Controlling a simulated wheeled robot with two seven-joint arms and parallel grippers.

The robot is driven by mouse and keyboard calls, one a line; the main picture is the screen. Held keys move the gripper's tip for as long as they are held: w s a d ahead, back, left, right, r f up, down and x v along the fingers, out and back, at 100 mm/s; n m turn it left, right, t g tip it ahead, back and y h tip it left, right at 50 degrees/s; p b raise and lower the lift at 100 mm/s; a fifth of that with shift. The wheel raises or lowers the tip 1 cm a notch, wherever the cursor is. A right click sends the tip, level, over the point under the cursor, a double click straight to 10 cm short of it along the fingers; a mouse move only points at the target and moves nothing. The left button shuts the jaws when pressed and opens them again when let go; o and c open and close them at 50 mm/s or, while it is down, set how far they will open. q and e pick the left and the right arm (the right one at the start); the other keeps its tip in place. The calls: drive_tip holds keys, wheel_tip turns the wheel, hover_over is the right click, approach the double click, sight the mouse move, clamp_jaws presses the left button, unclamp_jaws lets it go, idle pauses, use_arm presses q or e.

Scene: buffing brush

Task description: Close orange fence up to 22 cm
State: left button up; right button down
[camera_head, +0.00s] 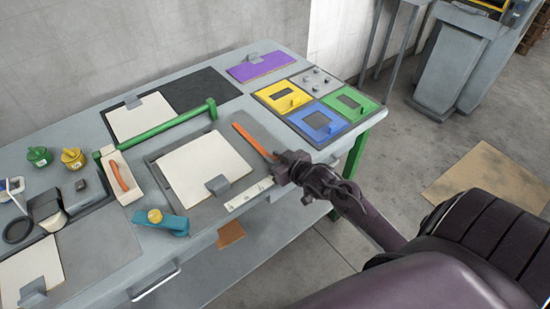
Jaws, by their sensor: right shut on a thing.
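The orange fence (250,140) is a narrow bar on the grey board (262,127), just right of a white sheet (205,168). It runs from upper left down to my right gripper (276,167). My right gripper is shut on its near end, and the fingertips partly hide that end. A white scale strip (246,198) with small marks lies below the sheet, near the table's front edge. Its numbers are too small to read. A visible gap separates the fence from the sheet's right edge. My left gripper is not in view.
A green bar (165,129) crosses behind the board. Yellow, blue (322,122) and green panels lie to the right. A blue dispenser (168,224) and a box with an orange-handled tool (122,180) stand left.

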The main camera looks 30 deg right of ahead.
sight(261, 176)
drive_tip(key=a, duration=0.1)
drive_tip(key=a+p, duration=0.1)
drive_tip(key=a, duration=0.1)
drive_tip(key=a+p, duration=0.1)
drive_tip(key=a, duration=0.1)
drive_tip(key=shift+s+r, duration=0.1)
drive_tip(key=shift+s, duration=0.15)
drive_tip(key=shift+a, duration=0.35)
drive_tip(key=c, duration=1.2)
unclamp_jaws()
drive_tip(key=shift+d, duration=0.1)
drive_tip(key=b+v, duration=0.1)
drive_tip(key=v, duration=0.6)
drive_tip(key=shift+s, duration=0.4)
